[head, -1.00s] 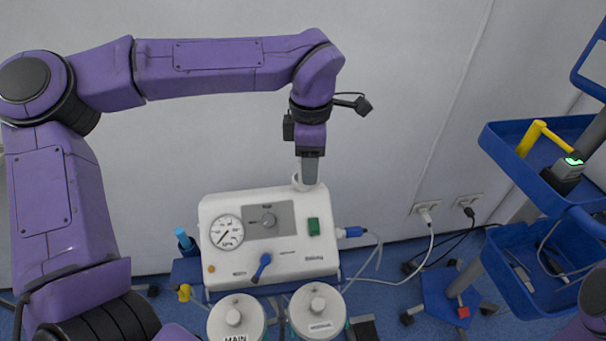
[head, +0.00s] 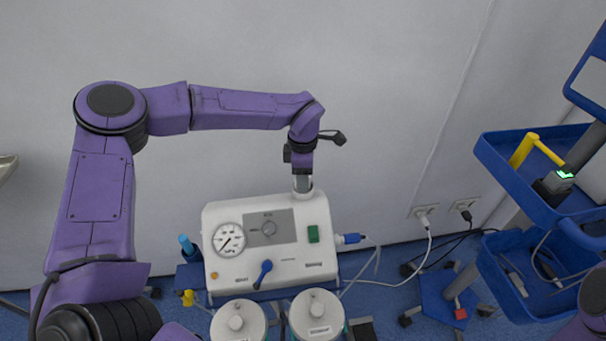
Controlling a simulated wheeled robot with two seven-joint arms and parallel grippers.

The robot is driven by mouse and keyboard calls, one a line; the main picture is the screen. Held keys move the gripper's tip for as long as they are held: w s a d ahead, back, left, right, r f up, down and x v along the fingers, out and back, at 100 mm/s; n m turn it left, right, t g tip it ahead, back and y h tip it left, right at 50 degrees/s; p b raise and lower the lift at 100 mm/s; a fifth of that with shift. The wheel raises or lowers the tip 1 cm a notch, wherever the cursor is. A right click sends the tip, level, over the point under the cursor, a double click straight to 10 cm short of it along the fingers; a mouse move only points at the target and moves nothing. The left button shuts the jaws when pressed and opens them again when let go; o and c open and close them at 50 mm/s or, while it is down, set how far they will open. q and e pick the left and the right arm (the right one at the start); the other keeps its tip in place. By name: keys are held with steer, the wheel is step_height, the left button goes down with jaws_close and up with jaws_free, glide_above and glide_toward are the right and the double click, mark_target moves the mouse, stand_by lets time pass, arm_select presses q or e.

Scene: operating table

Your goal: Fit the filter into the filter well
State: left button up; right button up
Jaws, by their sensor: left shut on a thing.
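The white suction unit (head: 226,276) stands at the middle, with a dial gauge, a dark knob panel and a green switch on its front. My left gripper (head: 302,184) points straight down over the right part of the unit's top. It is shut on a small white piece (head: 303,194), probably the filter, mostly hidden by the fingers and blending with the casing. The filter well cannot be made out apart from it, and I cannot tell how deep the piece sits. My right gripper is outside the view; only part of my right arm shows at the lower right.
Two lidded canisters (head: 238,322) (head: 317,314) stand in front of the unit. A blue trolley with trays (head: 504,156) stands at the right. The wall behind is bare except for sockets (head: 441,212).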

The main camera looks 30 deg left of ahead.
arm_select(q)
steer(key=shift+f, duration=0.15)
steer(key=o, duration=1)
steer(key=shift+o, duration=0.2)
step_height(320, 180, up, 12)
steer(key=b, duration=0.1)
steer(key=shift+r, duration=0.2)
steer(key=shift+r, duration=0.1)
